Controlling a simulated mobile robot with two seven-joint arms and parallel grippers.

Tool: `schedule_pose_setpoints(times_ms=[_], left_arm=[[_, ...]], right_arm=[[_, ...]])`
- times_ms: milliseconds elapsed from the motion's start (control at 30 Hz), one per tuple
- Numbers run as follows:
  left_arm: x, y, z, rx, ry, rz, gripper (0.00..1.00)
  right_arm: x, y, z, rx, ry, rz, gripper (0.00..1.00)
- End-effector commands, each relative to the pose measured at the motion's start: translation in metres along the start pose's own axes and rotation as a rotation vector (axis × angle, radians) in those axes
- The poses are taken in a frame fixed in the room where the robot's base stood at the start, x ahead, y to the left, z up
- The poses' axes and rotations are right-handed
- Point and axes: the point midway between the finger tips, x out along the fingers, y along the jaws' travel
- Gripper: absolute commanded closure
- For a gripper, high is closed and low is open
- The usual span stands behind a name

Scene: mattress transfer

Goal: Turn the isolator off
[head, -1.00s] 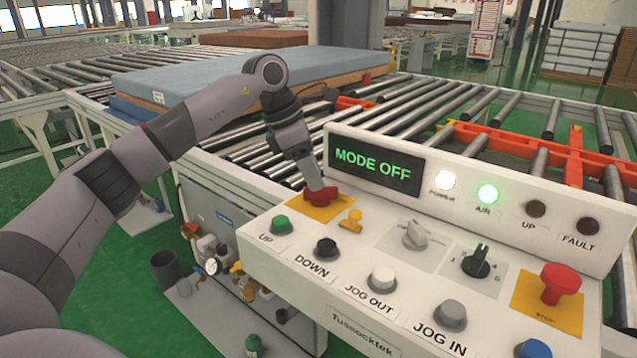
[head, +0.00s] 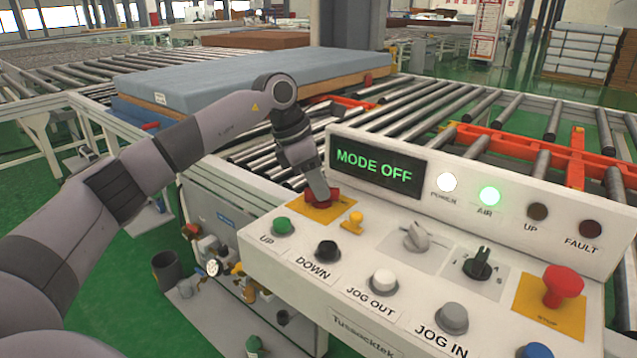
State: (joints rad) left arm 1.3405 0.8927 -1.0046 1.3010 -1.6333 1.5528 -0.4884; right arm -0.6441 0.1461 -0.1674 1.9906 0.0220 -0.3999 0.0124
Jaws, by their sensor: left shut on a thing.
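The control panel (head: 310,262) stands in front of me. Its display (head: 375,167) reads "MODE OFF". The red isolator switch (head: 335,194) sits on a yellow plate (head: 312,212) at the panel's upper left. My left gripper (head: 322,192) reaches down onto the red isolator from above and is shut on it. The gripper covers part of the isolator, so its exact angle is hard to tell. The POWER lamp (head: 447,182) is lit white and the AIR lamp (head: 490,195) is lit green. My right gripper is not in view.
A yellow key-like switch (head: 353,222) stands close right of the isolator. The panel also carries a green UP button (head: 283,227), a grey selector (head: 416,237), a black selector (head: 480,262) and a red STOP button (head: 562,286). A blue mattress (head: 250,77) lies on rollers behind.

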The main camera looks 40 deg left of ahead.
Motion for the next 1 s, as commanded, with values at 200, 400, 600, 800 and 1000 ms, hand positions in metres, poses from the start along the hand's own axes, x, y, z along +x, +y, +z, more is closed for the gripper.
schedule_pose_setpoints(times_ms=[200,400,600,800,1000], left_arm=[[-0.0012,-0.0009,0.0009,-0.083,-0.002,0.036,1.00],[-0.0012,-0.0019,0.0011,-0.229,-0.002,0.097,1.00],[-0.0008,-0.0032,0.0018,-0.402,-0.002,0.168,1.00],[-0.0003,-0.0039,0.0024,-0.578,-0.003,0.242,1.00],[0.0002,-0.0049,0.0035,-0.754,-0.004,0.314,1.00]], right_arm=[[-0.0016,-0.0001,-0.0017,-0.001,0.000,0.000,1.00],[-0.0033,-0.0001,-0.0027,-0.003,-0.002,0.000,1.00],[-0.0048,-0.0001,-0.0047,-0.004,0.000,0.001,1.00],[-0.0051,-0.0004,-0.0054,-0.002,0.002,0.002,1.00],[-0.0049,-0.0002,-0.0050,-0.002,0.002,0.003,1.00]])
